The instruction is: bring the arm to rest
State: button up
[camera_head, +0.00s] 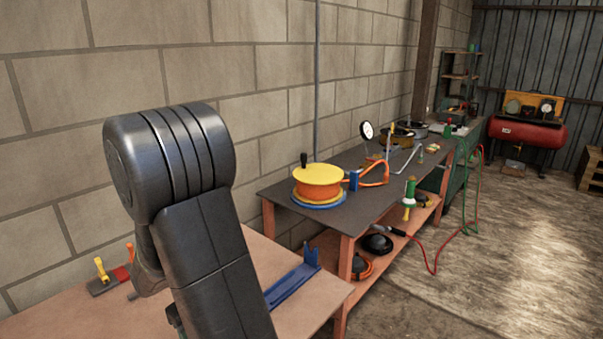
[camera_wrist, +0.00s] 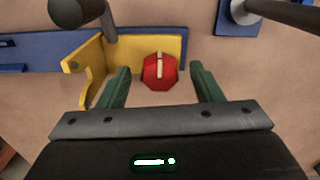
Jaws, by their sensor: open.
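My arm rises in the head view and hides part of the pinkish-tan bench (camera_head: 310,290); my gripper itself cannot be made out there. In the wrist view my gripper (camera_wrist: 160,82) is open, with its two green fingers apart. A red rounded piece with a pale stripe (camera_wrist: 159,72) shows between and just beyond the fingertips, in front of a yellow bracket (camera_wrist: 135,50). Nothing is visibly clamped in the fingers.
Close to the gripper are a blue bar (camera_wrist: 45,50), a dark rounded part (camera_wrist: 72,12) and a rod on a blue base (camera_wrist: 238,18). The block wall (camera_head: 260,60) runs behind the bench. A dark-topped bench (camera_head: 350,190) with a yellow reel (camera_head: 318,180) stands right. Floor (camera_head: 510,250) is open.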

jog(key=m, duration=0.7)
jog(key=shift+p, duration=0.35)
jog(key=m, duration=0.6)
jog(key=shift+d+m+p, duration=0.1)
jog(key=shift+m+p, duration=0.2)
jog(key=shift+p, duration=0.05)
jog(key=shift+d, duration=0.1)
